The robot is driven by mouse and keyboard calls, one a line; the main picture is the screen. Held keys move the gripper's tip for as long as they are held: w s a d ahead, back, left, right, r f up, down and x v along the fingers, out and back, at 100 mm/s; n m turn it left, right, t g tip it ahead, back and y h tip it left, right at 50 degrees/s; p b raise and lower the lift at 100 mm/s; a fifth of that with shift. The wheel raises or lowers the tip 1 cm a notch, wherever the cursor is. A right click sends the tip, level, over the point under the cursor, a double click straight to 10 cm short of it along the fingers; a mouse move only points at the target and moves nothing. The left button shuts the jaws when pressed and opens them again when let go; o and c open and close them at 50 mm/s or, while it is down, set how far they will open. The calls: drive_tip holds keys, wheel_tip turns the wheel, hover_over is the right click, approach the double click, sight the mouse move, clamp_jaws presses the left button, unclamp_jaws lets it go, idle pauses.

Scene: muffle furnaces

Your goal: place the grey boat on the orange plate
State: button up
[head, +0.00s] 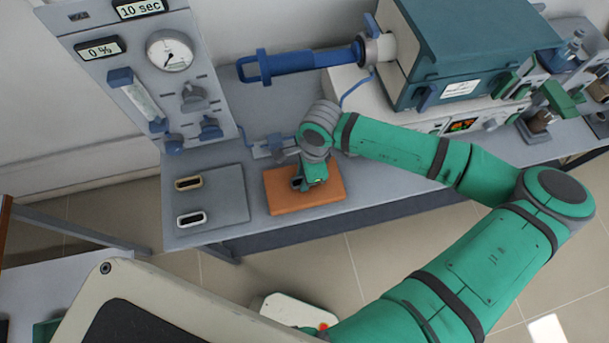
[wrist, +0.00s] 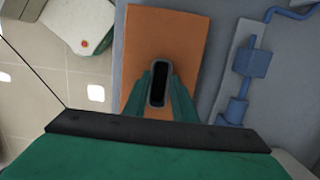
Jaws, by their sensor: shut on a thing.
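The orange plate (head: 325,192) lies flat on the grey bench in the head view. It also fills the upper middle of the wrist view (wrist: 188,25). My gripper (head: 302,183) points down over the plate, and its green fingers show in the wrist view (wrist: 160,82). It is shut on the grey boat (wrist: 158,67), a small oblong dish with a dark hollow. The boat's end also shows at the fingertips in the head view (head: 296,183). The boat is over the plate's area; I cannot tell whether it touches it. The fingers hide the boat's sides.
A grey tray (head: 234,211) left of the plate holds a tan-rimmed boat (head: 189,183) and a white-rimmed boat (head: 191,219). A gauge panel (head: 140,70) stands behind it. A teal furnace (head: 450,45) and a blue-handled rod (head: 300,64) are at the back.

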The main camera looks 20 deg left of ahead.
drive_tip(key=o, duration=1)
